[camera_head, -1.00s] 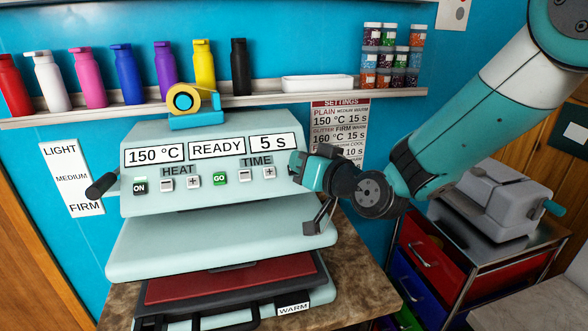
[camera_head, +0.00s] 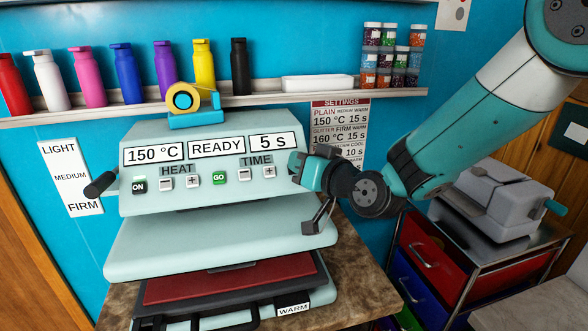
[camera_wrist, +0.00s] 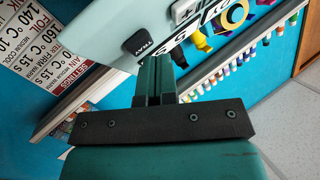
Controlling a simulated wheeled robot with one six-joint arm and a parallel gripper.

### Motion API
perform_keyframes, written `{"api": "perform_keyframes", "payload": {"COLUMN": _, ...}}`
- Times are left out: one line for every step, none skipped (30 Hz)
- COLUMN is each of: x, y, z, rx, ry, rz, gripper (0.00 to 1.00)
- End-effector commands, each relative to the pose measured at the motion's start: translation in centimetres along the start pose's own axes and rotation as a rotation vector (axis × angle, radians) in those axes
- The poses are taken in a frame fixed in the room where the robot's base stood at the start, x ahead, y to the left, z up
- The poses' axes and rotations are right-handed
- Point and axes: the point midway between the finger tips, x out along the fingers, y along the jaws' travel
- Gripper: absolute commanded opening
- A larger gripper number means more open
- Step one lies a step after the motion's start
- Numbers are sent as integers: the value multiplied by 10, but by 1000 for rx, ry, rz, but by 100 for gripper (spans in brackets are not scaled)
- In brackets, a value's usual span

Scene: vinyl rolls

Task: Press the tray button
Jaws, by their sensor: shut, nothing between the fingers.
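The heat press (camera_head: 215,250) stands on the bench in the head view, where the tray button is hidden. My gripper (camera_wrist: 154,62) is shut and empty. Its fingertips are just below the tray button in the wrist view; I cannot tell whether they touch the press. In the head view my gripper (camera_head: 297,164) is at the right end of the press's control panel. The panel reads 150 °C, READY, 5 s.
A tape dispenser (camera_head: 190,105) sits on top of the press. A shelf (camera_head: 260,98) with bottles runs behind. A metal cart (camera_head: 470,250) with a grey machine stands at right.

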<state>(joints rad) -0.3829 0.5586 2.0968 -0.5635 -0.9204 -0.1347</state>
Motion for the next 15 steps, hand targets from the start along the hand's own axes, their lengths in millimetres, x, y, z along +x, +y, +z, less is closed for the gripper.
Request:
{"api": "perform_keyframes", "payload": {"x": 0, "y": 0, "z": 0, "rx": 0, "ry": 0, "rz": 0, "gripper": 0}}
{"api": "perform_keyframes", "payload": {"x": 0, "y": 0, "z": 0, "rx": 0, "ry": 0, "rz": 0, "gripper": 0}}
{"api": "perform_keyframes", "payload": {"x": 0, "y": 0, "z": 0, "rx": 0, "ry": 0, "rz": 0, "gripper": 0}}
{"api": "perform_keyframes", "payload": {"x": 0, "y": 0, "z": 0, "rx": 0, "ry": 0, "rz": 0, "gripper": 0}}
{"api": "perform_keyframes", "payload": {"x": 1, "y": 1, "z": 1, "rx": 0, "ry": 0, "rz": 0, "gripper": 0}}
{"api": "perform_keyframes", "payload": {"x": 1, "y": 1, "z": 1, "rx": 0, "ry": 0, "rz": 0, "gripper": 0}}
{"api": "perform_keyframes", "payload": {"x": 1, "y": 1, "z": 1, "rx": 0, "ry": 0, "rz": 0, "gripper": 0}}
{"api": "perform_keyframes", "payload": {"x": 2, "y": 1, "z": 2, "rx": 0, "ry": 0, "rz": 0, "gripper": 0}}
{"api": "perform_keyframes", "payload": {"x": 2, "y": 2, "z": 2, "rx": 0, "ry": 0, "rz": 0, "gripper": 0}}
{"api": "perform_keyframes", "payload": {"x": 2, "y": 2, "z": 2, "rx": 0, "ry": 0, "rz": 0, "gripper": 0}}
{"api": "perform_keyframes", "payload": {"x": 2, "y": 2, "z": 2, "rx": 0, "ry": 0, "rz": 0, "gripper": 0}}
{"api": "perform_keyframes", "payload": {"x": 3, "y": 2, "z": 2, "rx": 0, "ry": 0, "rz": 0, "gripper": 0}}
{"api": "perform_keyframes", "payload": {"x": 3, "y": 2, "z": 2, "rx": 0, "ry": 0, "rz": 0, "gripper": 0}}
{"api": "perform_keyframes", "payload": {"x": 3, "y": 3, "z": 3, "rx": 0, "ry": 0, "rz": 0, "gripper": 0}}
{"api": "perform_keyframes", "payload": {"x": 4, "y": 3, "z": 3, "rx": 0, "ry": 0, "rz": 0, "gripper": 0}}
